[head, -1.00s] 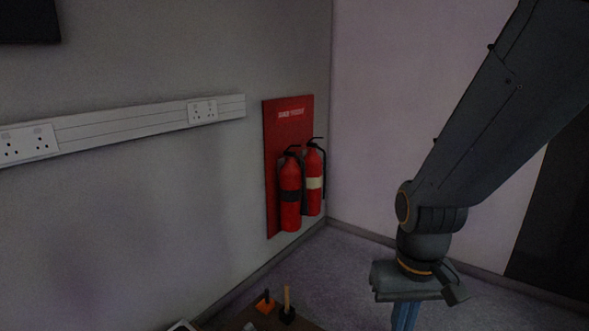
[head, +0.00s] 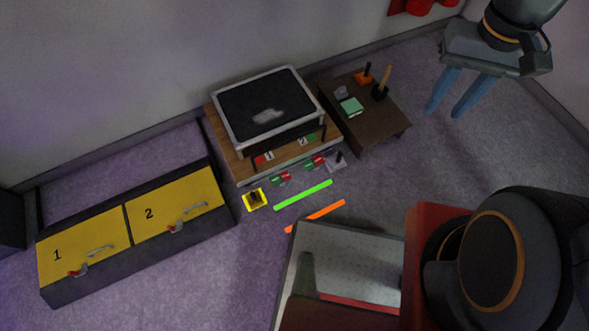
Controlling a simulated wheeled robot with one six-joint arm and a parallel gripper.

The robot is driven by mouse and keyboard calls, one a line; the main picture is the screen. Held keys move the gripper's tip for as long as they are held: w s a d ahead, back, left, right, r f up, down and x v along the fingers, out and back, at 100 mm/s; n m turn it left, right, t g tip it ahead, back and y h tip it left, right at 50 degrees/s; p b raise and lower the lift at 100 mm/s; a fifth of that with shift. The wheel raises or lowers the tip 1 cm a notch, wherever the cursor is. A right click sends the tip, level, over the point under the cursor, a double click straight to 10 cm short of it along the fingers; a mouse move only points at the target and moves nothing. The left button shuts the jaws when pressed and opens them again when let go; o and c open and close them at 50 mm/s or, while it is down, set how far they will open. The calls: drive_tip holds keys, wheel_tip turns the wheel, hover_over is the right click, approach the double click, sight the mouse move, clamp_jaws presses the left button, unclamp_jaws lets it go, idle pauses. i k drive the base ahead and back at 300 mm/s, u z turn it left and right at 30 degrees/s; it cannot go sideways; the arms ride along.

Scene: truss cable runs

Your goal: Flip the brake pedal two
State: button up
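I cannot tell for sure which part is brake pedal two. In the head view, a yellow panel marked 2 (head: 178,207) lies on a long dark box at the left, with a grey lever with a red part (head: 187,217) near its front edge. A yellow panel marked 1 (head: 82,250) with a similar lever (head: 90,262) is left of it. My gripper (head: 444,112) is at the upper right, fingers apart and empty, far from all these.
A wooden stand (head: 228,150) carries a black-topped frame (head: 265,105). A dark brown table (head: 372,128) stands right of it. Green (head: 303,195) and orange (head: 315,216) bars and a yellow-based piece (head: 255,199) lie on the floor. Purple carpet (head: 200,285) is clear before the box.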

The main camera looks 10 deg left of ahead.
sight(315, 161)
drive_tip(key=u, duration=0.6)
drive_tip(key=k, duration=0.85)
drive_tip(key=u, duration=0.1)
